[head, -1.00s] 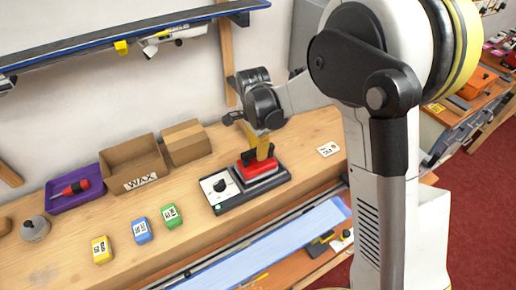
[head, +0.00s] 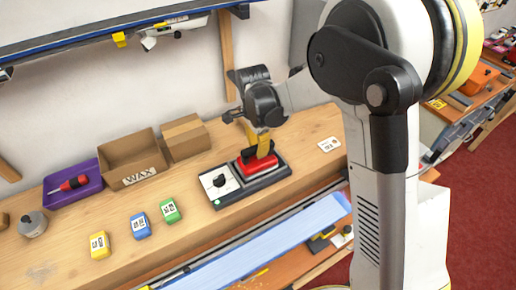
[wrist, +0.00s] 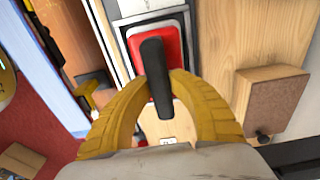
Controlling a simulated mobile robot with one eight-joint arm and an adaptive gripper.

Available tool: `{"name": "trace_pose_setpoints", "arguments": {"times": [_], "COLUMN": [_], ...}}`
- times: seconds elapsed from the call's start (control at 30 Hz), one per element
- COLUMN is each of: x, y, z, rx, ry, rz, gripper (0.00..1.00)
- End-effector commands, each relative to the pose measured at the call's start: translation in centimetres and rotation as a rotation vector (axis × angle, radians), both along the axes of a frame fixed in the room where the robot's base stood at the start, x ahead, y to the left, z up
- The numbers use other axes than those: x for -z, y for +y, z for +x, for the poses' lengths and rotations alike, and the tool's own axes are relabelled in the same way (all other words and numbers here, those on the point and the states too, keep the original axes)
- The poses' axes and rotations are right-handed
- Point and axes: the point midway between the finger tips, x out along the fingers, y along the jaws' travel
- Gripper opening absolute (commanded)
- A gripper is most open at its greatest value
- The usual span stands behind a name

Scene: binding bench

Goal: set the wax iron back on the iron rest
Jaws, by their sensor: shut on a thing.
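The wax iron is red with a black handle (head: 256,165). In the wrist view its black handle (wrist: 157,75) runs between my yellow fingers, with the red body (wrist: 136,44) beyond. My gripper (head: 264,148) is shut on the handle from above; its fingertips also show in the wrist view (wrist: 164,80). The iron rest (head: 277,174) is a dark base with a grey plate beside a white panel with a black knob. The red body is over the plate, roughly level. I cannot tell whether it touches the plate. The iron hides part of the rest.
Green (head: 170,210), blue (head: 141,226) and yellow (head: 100,245) wax blocks lie left of the rest. Behind are an open WAX box (head: 133,162), a closed carton (head: 185,138) and a purple tray (head: 72,187). A white card (head: 329,144) lies right. A ski or board (head: 265,250) runs along the front.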

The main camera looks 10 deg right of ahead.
Motion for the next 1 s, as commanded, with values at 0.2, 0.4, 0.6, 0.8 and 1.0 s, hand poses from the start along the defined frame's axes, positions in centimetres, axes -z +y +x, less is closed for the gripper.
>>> {"name": "trace_pose_setpoints", "arguments": {"times": [0.2,0.4,0.6,0.8,1.0], "x": [0.1,0.0,-0.2,-3.2,-7.8], "y": [-0.1,0.0,0.0,0.1,0.3], "z": [0.0,0.0,0.0,-0.1,-0.1], "rx": [0.001,0.001,0.0,0.0,0.001], "ry": [-0.001,0.0,0.0,0.0,0.0], "rz": [0.0,0.0,0.0,0.0,0.0], "gripper": [0.32,0.49,0.49,0.49,0.49]}}
